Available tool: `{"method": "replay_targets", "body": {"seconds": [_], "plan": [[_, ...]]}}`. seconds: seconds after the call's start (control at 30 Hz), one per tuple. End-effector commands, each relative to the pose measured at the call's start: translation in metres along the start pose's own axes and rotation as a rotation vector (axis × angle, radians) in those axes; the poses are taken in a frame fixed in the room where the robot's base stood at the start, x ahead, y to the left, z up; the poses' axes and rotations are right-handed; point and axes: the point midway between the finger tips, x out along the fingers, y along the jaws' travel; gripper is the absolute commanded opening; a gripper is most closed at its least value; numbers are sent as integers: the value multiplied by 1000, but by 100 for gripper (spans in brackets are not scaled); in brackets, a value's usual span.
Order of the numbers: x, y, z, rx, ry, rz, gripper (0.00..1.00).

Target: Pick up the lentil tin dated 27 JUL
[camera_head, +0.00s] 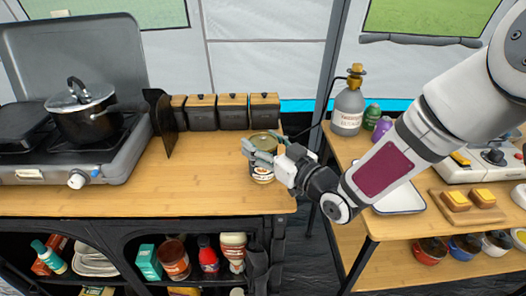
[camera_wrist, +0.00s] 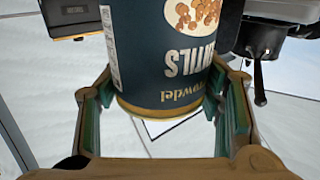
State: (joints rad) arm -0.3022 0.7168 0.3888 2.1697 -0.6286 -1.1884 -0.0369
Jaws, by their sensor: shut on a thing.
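A dark tin (camera_head: 262,173) with a gold lid and a pale label shows at the right end of the wooden counter in the head view. My gripper (camera_head: 262,155) reaches it from the right and is shut around its middle, hiding part of it. In the wrist view the tin (camera_wrist: 160,75) is dark blue with a gold rim, a picture of lentils and upside-down lettering. The fingers (camera_wrist: 165,110) lie on both sides of it. No date is readable on the visible side. I cannot tell whether the tin touches the counter.
A row of dark canisters with wooden lids (camera_head: 232,112) stands behind the tin. A stove with a pot (camera_head: 85,112) is at the left. A side table to the right holds a large bottle (camera_head: 347,110) and a white tray (camera_head: 402,201). The counter's middle (camera_head: 170,190) is clear.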

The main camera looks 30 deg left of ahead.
Motion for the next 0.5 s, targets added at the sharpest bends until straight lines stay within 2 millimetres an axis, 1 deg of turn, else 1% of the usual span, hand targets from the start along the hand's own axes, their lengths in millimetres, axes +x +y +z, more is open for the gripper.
{"method": "replay_targets", "body": {"seconds": [0.17, 0.27, 0.4, 0.43, 0.5], "plan": [[0, 0, -9, -2, 5, 0, 0], [0, 0, -18, -2, 6, 0, 0], [0, 1, -37, -4, 6, 1, 0], [-1, -1, -40, -3, 5, 0, 0], [-10, -15, -38, 1, 1, -2, 0]]}}
